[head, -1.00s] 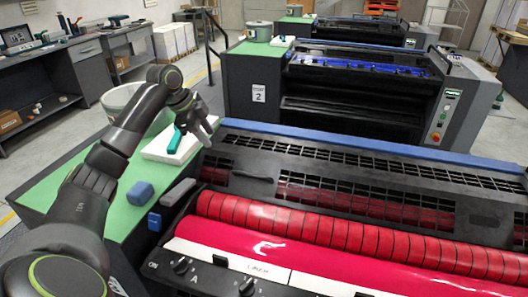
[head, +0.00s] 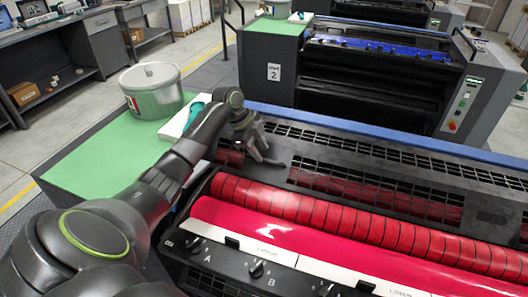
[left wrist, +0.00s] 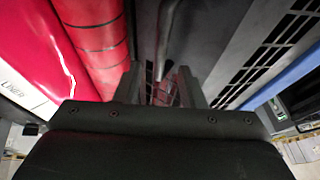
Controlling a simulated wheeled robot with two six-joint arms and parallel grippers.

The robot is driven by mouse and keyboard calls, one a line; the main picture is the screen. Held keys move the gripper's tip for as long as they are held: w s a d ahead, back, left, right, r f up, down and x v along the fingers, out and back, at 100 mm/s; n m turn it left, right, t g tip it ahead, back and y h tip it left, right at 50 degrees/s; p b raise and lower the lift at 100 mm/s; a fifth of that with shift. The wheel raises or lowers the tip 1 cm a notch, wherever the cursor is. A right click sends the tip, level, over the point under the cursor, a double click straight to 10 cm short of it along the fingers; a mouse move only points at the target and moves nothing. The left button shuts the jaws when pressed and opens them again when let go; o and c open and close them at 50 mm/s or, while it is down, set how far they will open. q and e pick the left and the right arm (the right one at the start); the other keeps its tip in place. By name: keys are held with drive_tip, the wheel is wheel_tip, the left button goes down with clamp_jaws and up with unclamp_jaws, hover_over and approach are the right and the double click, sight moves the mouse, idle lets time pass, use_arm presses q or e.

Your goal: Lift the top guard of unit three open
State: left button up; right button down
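The nearest ink unit has a black top guard (head: 345,158) with grid windows, lying closed behind the red rollers. Its number is not visible. My left gripper (head: 262,152) is over the left part of this guard, where it covers the guard's handle in the head view. In the left wrist view the left gripper (left wrist: 158,88) is open, its two fingers apart. A dark bar, seemingly the handle (left wrist: 166,40), shows beyond and between the fingertips; I cannot tell whether they touch it. My right gripper is not in view.
Red rollers (head: 330,215) and a knob panel (head: 215,262) lie in front of the guard. A green side top (head: 110,160) holds a metal pot (head: 152,92) and a white pad with a teal tool (head: 195,112). Unit 2 (head: 370,85) stands behind, across a gap.

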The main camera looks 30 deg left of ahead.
sight(264, 155)
use_arm(q)
drive_tip(key=shift+x, duration=1.65)
clamp_jaws()
